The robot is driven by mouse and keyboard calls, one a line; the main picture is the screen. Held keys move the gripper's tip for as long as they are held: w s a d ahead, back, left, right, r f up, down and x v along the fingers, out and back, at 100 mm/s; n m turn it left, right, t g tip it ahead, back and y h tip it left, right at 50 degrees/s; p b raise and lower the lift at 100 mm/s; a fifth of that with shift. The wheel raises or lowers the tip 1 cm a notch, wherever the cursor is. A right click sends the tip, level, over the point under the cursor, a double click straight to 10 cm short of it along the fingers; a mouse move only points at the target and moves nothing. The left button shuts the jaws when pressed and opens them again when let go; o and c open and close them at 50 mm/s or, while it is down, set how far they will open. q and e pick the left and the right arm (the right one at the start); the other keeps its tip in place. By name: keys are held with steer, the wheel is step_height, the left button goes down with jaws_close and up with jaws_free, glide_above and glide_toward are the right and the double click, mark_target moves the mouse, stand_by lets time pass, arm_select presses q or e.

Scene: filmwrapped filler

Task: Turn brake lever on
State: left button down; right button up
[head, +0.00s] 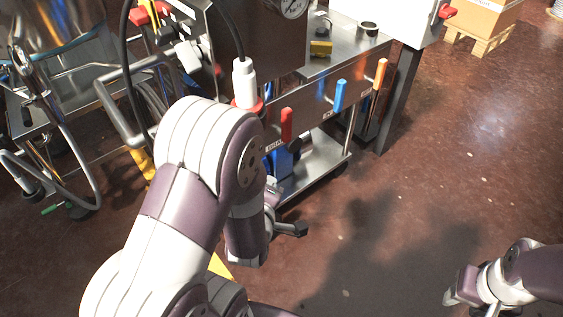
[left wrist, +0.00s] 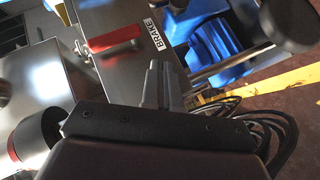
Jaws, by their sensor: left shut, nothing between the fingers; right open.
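The brake lever is a red handle (head: 287,125) on the front panel of the metal cart in the head view. In the left wrist view the red lever (left wrist: 112,49) lies across the panel beside a white label reading BRAKE (left wrist: 153,34). My left gripper (left wrist: 160,84) is shut and empty, its fingertips below the label and apart from the lever. In the head view my left gripper (head: 296,229) is low in front of the cart, partly hidden by my arm. My right gripper (head: 466,297) is open and empty above the floor at the lower right.
A blue lever (head: 340,95) and an orange lever (head: 381,74) stand on the same panel to the right. A white bottle-like part (head: 244,82) is behind my left arm. Hoses and tubing crowd the left.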

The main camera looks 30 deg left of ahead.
arm_select(q)
steer(key=r+n+t, duration=0.1)
steer(key=a+r+n+t+y, duration=0.1)
steer(key=r+n, duration=0.1)
steer(key=r+n+t+y, duration=0.1)
steer(key=n+t, duration=0.1)
steer(key=shift+s+a+r, duration=0.15)
steer(key=shift+a+r, duration=0.1)
steer(key=shift+r, duration=0.1)
arm_select(e)
steer(key=shift+f, duration=0.7)
arm_select(q)
steer(key=b, duration=0.4)
glide_toward(284, 120)
steer(key=w+a, duration=0.3)
steer(key=w, duration=0.1)
steer(key=shift+w+d+f, duration=0.1)
steer(key=shift+w+f, duration=0.05)
steer(key=shift+w, duration=0.25)
steer(key=shift+w+d+f, duration=0.1)
steer(key=shift+w, duration=0.3)
arm_select(e)
steer(key=shift+f, duration=2)
arm_select(q)
steer(key=shift+w+r+p, duration=0.1)
steer(key=shift+r+p, duration=0.15)
steer(key=shift+p, duration=0.1)
steer(key=shift+w, duration=0.1)
arm_select(e)
steer(key=shift+r, duration=0.7)
